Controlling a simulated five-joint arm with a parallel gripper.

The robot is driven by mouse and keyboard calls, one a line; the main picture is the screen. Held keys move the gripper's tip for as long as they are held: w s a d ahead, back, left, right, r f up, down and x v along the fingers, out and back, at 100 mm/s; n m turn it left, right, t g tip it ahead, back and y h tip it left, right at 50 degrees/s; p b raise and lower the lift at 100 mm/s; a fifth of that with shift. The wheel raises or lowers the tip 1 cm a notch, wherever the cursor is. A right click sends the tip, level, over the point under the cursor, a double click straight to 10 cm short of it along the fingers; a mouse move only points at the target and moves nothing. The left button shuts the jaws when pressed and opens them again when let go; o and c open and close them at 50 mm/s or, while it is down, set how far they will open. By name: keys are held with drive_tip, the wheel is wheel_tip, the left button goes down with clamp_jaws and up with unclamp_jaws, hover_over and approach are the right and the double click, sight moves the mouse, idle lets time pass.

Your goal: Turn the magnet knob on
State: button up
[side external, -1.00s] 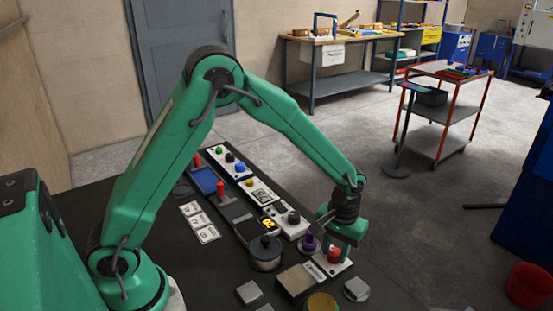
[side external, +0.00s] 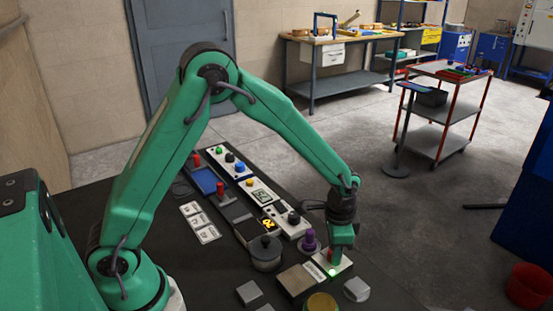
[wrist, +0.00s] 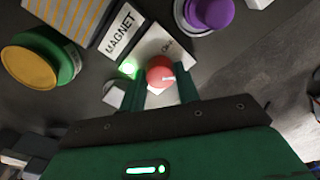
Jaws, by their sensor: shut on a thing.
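The magnet knob (wrist: 160,70) is a red round knob with a white pointer mark on a pale panel (wrist: 172,42). In the wrist view the mark points to the right. My gripper (wrist: 163,82) has one finger on each side of the knob and is shut on it. A green lamp (wrist: 128,68) beside the knob is lit; it also glows in the side view (side external: 332,272). The label plate (wrist: 120,30) next to the panel reads MAGNET. In the side view my gripper (side external: 335,262) points down at the panel and mostly hides the knob.
A purple knob (wrist: 208,12) stands close beside the panel. A round green-sided piece with a yellow top (wrist: 35,65) and a striped block (wrist: 68,15) lie near the label plate.

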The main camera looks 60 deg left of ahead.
drive_tip(key=shift+d+m, duration=0.2)
drive_tip(key=shift+m, duration=1.2)
drive_tip(key=o, duration=1)
drive_tip(key=shift+a, duration=0.1)
drive_tip(key=shift+c, duration=0.2)
drive_tip(key=shift+r, duration=0.1)
drive_tip(key=shift+s+r, duration=0.15)
drive_tip(key=shift+r, duration=3.7)
